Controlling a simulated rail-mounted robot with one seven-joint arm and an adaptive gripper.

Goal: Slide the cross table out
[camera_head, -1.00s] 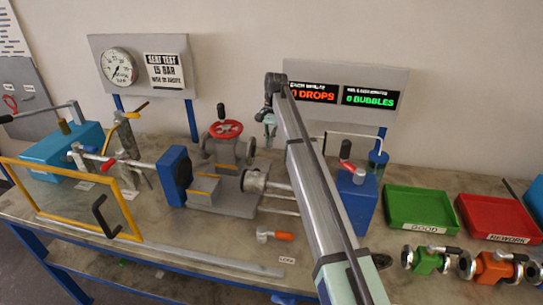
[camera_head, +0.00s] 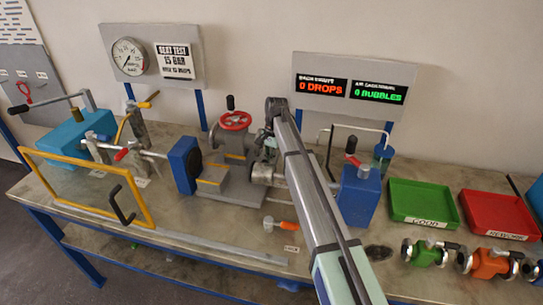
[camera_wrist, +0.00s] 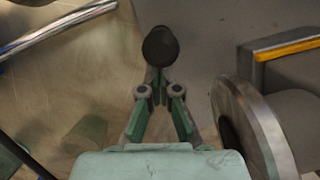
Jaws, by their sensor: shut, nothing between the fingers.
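The grey table block (camera_head: 235,193) with yellow strips, which I take for the cross table, sits on the bench between a blue plate (camera_head: 185,165) and a round metal clamp head (camera_head: 262,173). A grey flanged valve with a red handwheel (camera_head: 235,121) stands behind it. My gripper (camera_head: 267,146) is low beside the valve, above the clamp head, partly hidden by my arm. In the wrist view my gripper (camera_wrist: 158,82) is shut and empty, its tips at a dark round knob (camera_wrist: 160,46). I cannot tell whether they touch. A metal disc (camera_wrist: 255,130) is close on the right.
A yellow frame (camera_head: 90,185) with a black handle stands at the left front. A blue block (camera_head: 357,197) is right of my arm. Green (camera_head: 424,202) and red (camera_head: 497,214) trays lie further right. A metal rod (camera_wrist: 60,32) crosses the wrist view's upper left.

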